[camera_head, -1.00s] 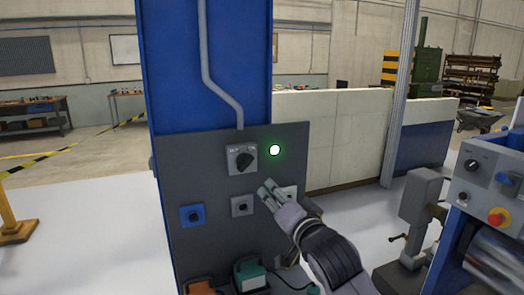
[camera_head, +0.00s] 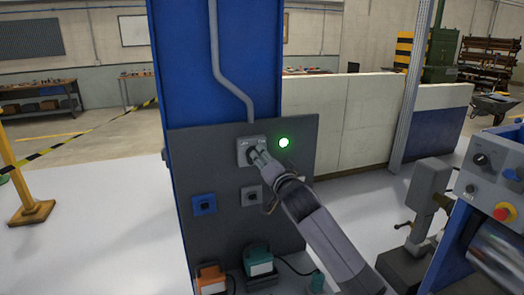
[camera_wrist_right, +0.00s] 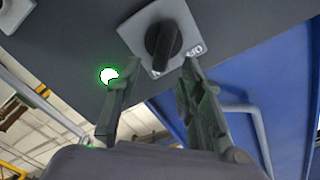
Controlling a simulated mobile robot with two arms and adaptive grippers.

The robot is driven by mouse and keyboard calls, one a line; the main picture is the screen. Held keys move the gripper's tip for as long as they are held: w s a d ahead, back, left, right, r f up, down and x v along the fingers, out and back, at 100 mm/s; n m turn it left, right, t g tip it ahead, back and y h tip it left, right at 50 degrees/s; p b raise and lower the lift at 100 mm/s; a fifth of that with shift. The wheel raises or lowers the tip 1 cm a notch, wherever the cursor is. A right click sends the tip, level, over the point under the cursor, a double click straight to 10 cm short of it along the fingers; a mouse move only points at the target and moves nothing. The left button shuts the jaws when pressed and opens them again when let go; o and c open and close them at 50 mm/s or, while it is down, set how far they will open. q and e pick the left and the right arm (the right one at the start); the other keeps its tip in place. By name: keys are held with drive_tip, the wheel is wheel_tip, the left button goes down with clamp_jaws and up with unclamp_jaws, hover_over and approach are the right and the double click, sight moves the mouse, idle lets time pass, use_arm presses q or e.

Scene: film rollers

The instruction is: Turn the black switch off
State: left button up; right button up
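The black switch (camera_wrist_right: 163,43) is a round rotary knob on a square light-grey plate, mounted on the dark grey panel (camera_head: 300,215). In the head view its plate (camera_head: 243,160) shows, but my right gripper (camera_head: 258,157) covers much of the knob. I cannot tell whether a finger touches the knob. A round green lamp (camera_head: 284,142) beside the switch is lit. My left gripper is not in view.
Below the switch are a blue-plated socket (camera_head: 204,205) and a grey-plated one (camera_head: 251,196). Orange (camera_head: 211,279) and green (camera_head: 257,261) plugs or boxes sit at the panel's foot. A machine with a red button (camera_head: 502,212) stands at right.

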drive_tip(key=shift+x, duration=1.45)
clamp_jaws()
